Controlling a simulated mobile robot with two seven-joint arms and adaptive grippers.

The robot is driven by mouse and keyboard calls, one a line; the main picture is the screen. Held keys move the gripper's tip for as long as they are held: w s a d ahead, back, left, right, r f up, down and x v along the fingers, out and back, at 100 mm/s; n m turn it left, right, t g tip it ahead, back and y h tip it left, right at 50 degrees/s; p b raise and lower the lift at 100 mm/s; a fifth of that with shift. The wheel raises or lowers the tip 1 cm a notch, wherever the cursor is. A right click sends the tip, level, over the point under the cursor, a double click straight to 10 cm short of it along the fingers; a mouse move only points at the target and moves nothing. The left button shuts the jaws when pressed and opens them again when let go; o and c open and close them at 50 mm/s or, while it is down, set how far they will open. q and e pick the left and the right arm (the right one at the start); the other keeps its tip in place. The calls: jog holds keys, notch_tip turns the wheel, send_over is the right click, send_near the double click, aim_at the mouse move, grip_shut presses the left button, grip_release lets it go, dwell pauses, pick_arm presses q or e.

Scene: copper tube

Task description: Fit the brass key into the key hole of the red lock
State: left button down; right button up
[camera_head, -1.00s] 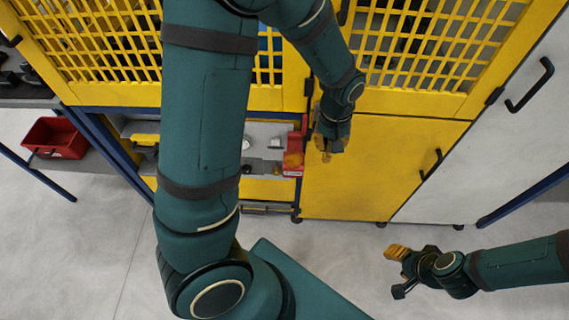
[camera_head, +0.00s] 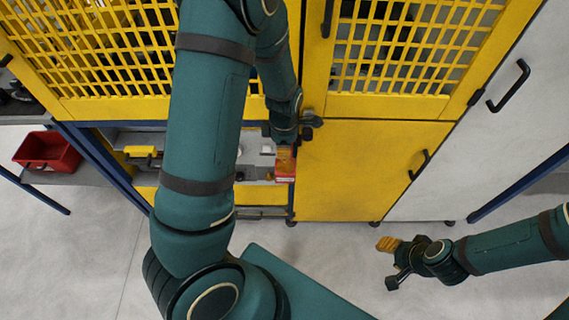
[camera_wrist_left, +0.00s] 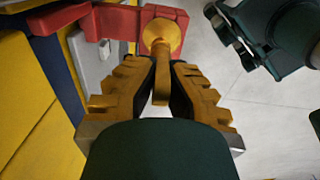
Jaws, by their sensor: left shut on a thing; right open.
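The red lock (camera_head: 286,178) sits at the right end of the grey work surface, by the yellow cabinet door, and its red frame fills the top left of the left wrist view (camera_wrist_left: 110,22). My left gripper (camera_wrist_left: 160,82) is shut on the brass key (camera_wrist_left: 161,88), whose flat handle stands between the fingers. A round brass part (camera_wrist_left: 162,35) lies just beyond, against the red lock. The key's front end is hidden, so I cannot tell how deep it sits. In the head view my left wrist covers much of the lock. My right gripper (camera_head: 390,263) is open and empty over the floor.
A yellow cabinet door (camera_head: 355,170) stands right of the lock, with yellow mesh panels (camera_head: 410,45) above. A red bin (camera_head: 47,151) rests on a shelf at the left. The pale floor (camera_head: 330,250) in front is clear.

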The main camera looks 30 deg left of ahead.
aim_at(284, 161)
pick_arm(q)
jog(key=shift+w+f+b, duration=0.1)
jog(key=shift+f+b, duration=0.3)
jog(key=shift+f, duration=2.65)
jog(key=shift+f, duration=0.15)
jog(key=c, duration=1.1)
grip_release()
jog(key=shift+c, duration=0.2)
